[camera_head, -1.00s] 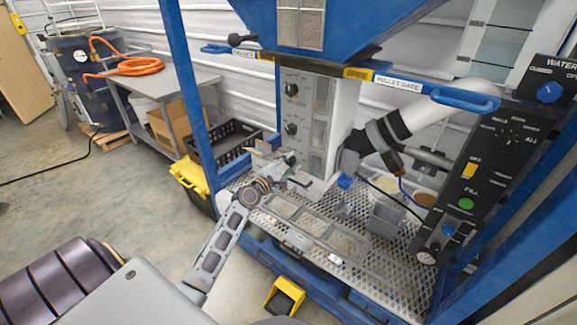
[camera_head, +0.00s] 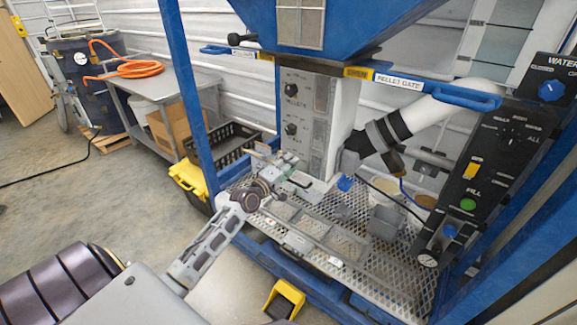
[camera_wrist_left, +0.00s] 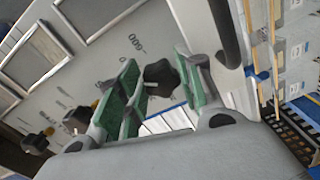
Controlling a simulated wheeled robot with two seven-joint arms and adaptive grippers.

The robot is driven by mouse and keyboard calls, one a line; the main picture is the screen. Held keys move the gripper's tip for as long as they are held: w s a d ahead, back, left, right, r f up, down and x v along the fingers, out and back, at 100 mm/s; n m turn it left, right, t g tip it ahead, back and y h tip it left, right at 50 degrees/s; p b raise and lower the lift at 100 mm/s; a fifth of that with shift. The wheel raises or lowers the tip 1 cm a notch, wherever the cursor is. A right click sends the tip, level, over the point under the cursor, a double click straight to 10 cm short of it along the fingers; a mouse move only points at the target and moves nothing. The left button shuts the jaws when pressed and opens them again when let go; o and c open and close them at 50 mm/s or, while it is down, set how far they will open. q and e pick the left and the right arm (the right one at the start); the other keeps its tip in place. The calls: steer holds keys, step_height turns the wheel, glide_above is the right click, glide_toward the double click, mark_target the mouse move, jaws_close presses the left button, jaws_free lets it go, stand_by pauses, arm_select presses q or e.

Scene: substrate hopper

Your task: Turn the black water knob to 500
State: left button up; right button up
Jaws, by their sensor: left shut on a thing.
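The black water knob (camera_wrist_left: 160,78) has lobed edges and a light pointer line, and sits on a grey panel with dial marks; "600" is readable near it. My left gripper (camera_wrist_left: 158,90) has green-padded fingers on both sides of this knob and is shut on it. In the head view my left gripper (camera_head: 290,178) is at the lower part of the grey control panel (camera_head: 306,110), and hides the knob there. The exact setting the pointer shows is too small to tell. My right gripper is in neither view.
Two other black knobs, an upper one (camera_head: 291,89) and a lower one (camera_head: 291,129), sit above my gripper. A metal mesh shelf (camera_head: 385,285) lies below. A blue post (camera_head: 186,90) stands left of the panel. Blue gate handles (camera_head: 465,98) stick out above right.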

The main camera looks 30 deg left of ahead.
arm_select(q)
steer(key=shift+m, duration=0.5)
steer(key=o, duration=1)
steer(key=shift+s, duration=0.1)
steer(key=s, duration=1.1)
steer(key=shift+s+a, duration=0.35)
steer(key=shift+a, duration=0.1)
stand_by(0.9)
